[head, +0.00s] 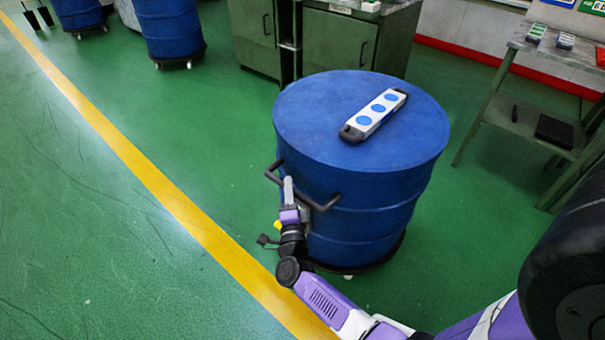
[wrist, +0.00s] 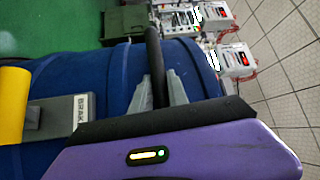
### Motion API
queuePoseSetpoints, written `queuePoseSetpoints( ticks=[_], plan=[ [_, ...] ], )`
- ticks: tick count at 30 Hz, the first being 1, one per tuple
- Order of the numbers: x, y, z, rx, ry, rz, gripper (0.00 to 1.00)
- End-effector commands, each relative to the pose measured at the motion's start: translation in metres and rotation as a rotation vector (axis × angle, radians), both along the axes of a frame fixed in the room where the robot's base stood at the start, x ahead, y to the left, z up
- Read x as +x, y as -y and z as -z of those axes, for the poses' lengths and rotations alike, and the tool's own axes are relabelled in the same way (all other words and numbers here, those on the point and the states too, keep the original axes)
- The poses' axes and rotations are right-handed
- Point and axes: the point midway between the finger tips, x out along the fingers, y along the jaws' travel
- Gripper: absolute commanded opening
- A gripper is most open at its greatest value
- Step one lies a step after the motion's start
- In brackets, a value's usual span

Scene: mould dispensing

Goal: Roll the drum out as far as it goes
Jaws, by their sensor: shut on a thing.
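A large blue drum (head: 375,215) stands upright on a dark wheeled base (head: 395,252) on the green floor. A dark bar handle (head: 322,207) sticks out from its near left side. My gripper (head: 288,188) is at the handle and shut on it. In the wrist view, the grey fingers (wrist: 163,92) sit on either side of the dark handle bar (wrist: 154,55), against the blue drum (wrist: 110,75). A grey plate marked "BRAK" (wrist: 70,112) and a yellow part (wrist: 12,105) show at the left there. A white and blue strip (head: 374,115) lies on the drum's lid.
Green cabinets (head: 335,50) stand close behind the drum. A green bench (head: 520,100) with a lower shelf is at the right. Two other blue drums (head: 168,28) are at the far left. Green floor with a yellow line (head: 150,180) lies clear at the left.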

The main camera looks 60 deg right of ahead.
Motion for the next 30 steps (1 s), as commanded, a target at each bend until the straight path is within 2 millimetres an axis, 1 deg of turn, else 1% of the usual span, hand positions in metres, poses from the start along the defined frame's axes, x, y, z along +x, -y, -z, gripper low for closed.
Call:
queuePoseSetpoints(
  ticks=[1,4,9,12,18,29,30],
  plan=[
    [0.004,-0.014,0.0,0.004,-0.004,-0.009,0.0],
    [0.009,-0.033,0.001,0.003,-0.003,-0.008,0.0],
    [0.014,-0.058,0.001,0.002,-0.003,-0.004,0.0],
    [0.016,-0.067,0.001,0.003,-0.002,-0.003,0.0],
    [0.018,-0.076,0.001,0.003,-0.002,-0.001,0.0],
    [0.02,-0.079,0.002,0.002,-0.003,-0.008,0.0],
    [0.02,-0.08,0.002,0.002,-0.003,-0.007,0.24]
  ],
)
